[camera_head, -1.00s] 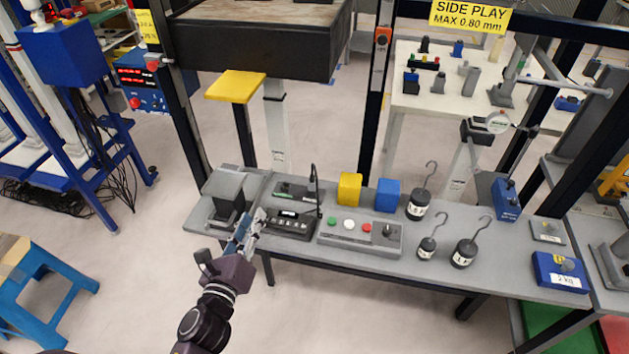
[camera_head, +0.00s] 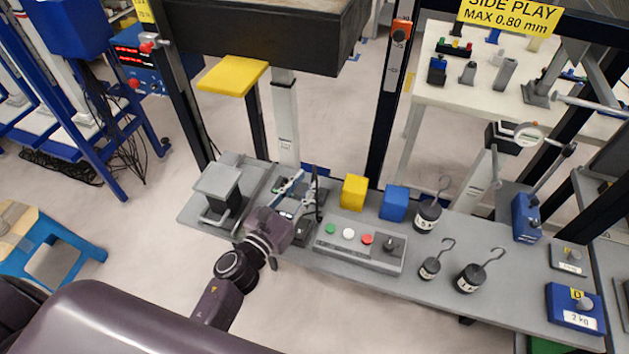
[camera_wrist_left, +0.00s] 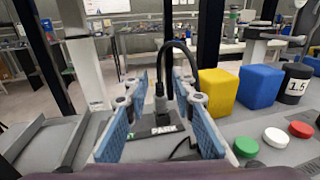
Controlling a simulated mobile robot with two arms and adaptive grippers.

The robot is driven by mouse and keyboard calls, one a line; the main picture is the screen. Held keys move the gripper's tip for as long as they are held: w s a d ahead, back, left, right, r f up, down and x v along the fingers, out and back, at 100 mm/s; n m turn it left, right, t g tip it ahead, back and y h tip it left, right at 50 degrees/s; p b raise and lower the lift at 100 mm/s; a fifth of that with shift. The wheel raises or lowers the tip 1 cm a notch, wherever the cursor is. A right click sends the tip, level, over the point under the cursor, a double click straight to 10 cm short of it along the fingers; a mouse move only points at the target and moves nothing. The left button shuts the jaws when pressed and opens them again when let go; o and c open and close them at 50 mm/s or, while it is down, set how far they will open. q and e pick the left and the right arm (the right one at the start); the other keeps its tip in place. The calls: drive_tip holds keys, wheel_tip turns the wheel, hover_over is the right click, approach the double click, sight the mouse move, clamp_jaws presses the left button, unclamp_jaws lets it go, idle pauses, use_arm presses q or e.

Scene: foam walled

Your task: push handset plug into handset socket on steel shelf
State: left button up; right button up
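My left gripper (camera_head: 302,184) is over the left part of the grey steel shelf (camera_head: 455,300). In the left wrist view its blue-padded fingers (camera_wrist_left: 161,88) are open, one on each side of the dark handset plug (camera_wrist_left: 161,106), with visible gaps. The plug stands upright behind a label reading PARK, and a black cable loops up from it to the right. In the head view the cable (camera_head: 318,190) shows beside the fingers; the gripper hides much there. I cannot make out the handset socket; a partly covered green label (camera_wrist_left: 128,136) lies left of the plug. My right gripper is not in view.
A grey stand (camera_head: 222,185) is left of the gripper. A yellow block (camera_head: 354,192), a blue block (camera_head: 394,204) and a button box (camera_head: 360,248) are to the right, with hooked weights (camera_head: 428,215) beyond. A dark post (camera_head: 388,110) rises behind the shelf.

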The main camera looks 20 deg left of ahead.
sight(314, 170)
use_arm(q)
drive_tip(key=p+x, duration=0.1)
drive_tip(key=x, duration=0.4)
drive_tip(key=shift+r, duration=0.15)
drive_tip(key=shift+a, duration=0.1)
drive_tip(key=shift+s, duration=0.1)
clamp_jaws()
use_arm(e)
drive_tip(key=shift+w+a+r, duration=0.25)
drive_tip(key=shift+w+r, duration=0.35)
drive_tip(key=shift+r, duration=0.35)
